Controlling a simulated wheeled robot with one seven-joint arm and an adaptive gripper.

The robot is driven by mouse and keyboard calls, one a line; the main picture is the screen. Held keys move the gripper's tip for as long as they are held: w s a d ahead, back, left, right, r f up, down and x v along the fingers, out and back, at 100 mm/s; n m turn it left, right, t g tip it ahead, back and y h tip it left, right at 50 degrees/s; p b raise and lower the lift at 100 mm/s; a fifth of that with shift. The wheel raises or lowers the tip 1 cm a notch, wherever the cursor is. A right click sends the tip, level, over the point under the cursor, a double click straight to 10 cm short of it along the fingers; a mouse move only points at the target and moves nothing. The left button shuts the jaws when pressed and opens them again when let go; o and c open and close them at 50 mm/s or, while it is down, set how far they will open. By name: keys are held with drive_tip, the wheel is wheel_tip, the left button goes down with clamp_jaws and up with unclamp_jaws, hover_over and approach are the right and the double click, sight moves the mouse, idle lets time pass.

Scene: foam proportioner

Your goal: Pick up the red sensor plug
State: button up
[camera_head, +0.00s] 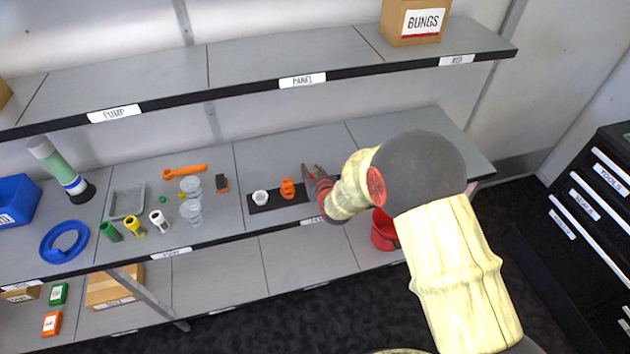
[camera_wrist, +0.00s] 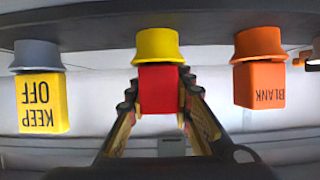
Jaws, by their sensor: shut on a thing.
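In the wrist view the red sensor plug (camera_wrist: 158,90) is a plain red block joined to a yellow round collar (camera_wrist: 158,46), which meets a dark strip along the top. My gripper (camera_wrist: 159,95) has one finger on each side of the red block and is shut on it. In the head view my gripper (camera_head: 313,172) is at the middle shelf, at the right end of a black mat. The plug cannot be told apart from the fingers there.
In the head view an orange fitting (camera_head: 287,189) and a white cup (camera_head: 260,197) stand on the mat (camera_head: 275,202). An upper shelf (camera_head: 290,60) hangs above.

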drive_tip(key=shift+r, duration=0.1)
clamp_jaws()
drive_tip(key=shift+r, duration=0.6)
wheel_tip(320, 180, up, 3)
drive_tip(key=shift+s+f+p, duration=0.1)
drive_tip(key=shift+f+p, duration=0.1)
drive_tip(key=shift+p, duration=0.5)
drive_tip(key=s+r, duration=0.2)
drive_tip(key=s+d+r+p, duration=0.1)
drive_tip(key=s+r, duration=0.1)
drive_tip(key=r, duration=0.1)
drive_tip(key=shift+s+d, duration=0.1)
drive_tip(key=s+d+r+p, duration=0.2)
drive_tip(key=s+r+p, duration=0.2)
drive_tip(key=s+r, duration=0.5)
drive_tip(key=shift+d+p, duration=0.3)
